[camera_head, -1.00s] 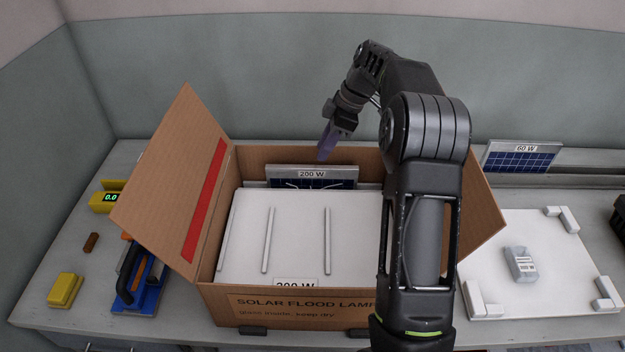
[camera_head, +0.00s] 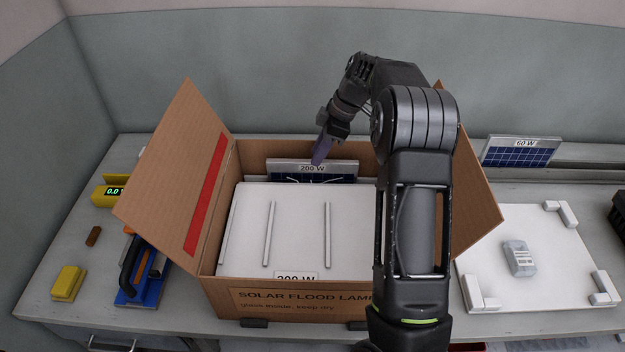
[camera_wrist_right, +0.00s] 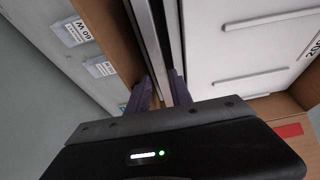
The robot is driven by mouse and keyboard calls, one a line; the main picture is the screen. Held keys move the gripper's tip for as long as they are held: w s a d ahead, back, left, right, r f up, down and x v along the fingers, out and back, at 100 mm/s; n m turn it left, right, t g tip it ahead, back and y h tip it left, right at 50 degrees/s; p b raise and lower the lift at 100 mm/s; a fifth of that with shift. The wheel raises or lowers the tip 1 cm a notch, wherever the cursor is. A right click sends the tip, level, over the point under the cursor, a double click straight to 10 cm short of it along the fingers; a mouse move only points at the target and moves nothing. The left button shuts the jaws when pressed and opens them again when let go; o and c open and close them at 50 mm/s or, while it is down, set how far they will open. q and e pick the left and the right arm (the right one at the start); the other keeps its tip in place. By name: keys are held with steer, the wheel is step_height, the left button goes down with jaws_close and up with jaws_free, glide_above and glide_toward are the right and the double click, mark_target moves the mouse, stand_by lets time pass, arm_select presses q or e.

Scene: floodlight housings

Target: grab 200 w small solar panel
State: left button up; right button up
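The 200 W small solar panel (camera_head: 312,172) stands upright at the back inside the open cardboard box (camera_head: 290,308), behind a large white housing. Its label and the upper part of its dark face show; the lower part is hidden by the housing. My right gripper (camera_head: 319,152) is over the panel's top edge, pointing down. In the right wrist view the two purple fingers of the right gripper (camera_wrist_right: 160,90) are apart, with thin upright edges of the panel (camera_wrist_right: 144,30) running between or just beyond them. I cannot tell whether they touch it. My left gripper is not in view.
The white housing (camera_head: 300,230) labelled 200 W fills most of the box. Box flaps stand out left and right. A 60 W panel (camera_head: 518,152) and a white board (camera_head: 545,285) are at right. A blue tool (camera_head: 143,275) and yellow blocks (camera_head: 67,283) are at left.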

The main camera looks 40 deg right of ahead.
mark_target(312, 181)
steer(key=shift+p+x, duration=0.55)
steer(key=shift+x, duration=1.4)
steer(key=shift+a, duration=0.1)
jaws_close()
steer(key=shift+r, duration=0.1)
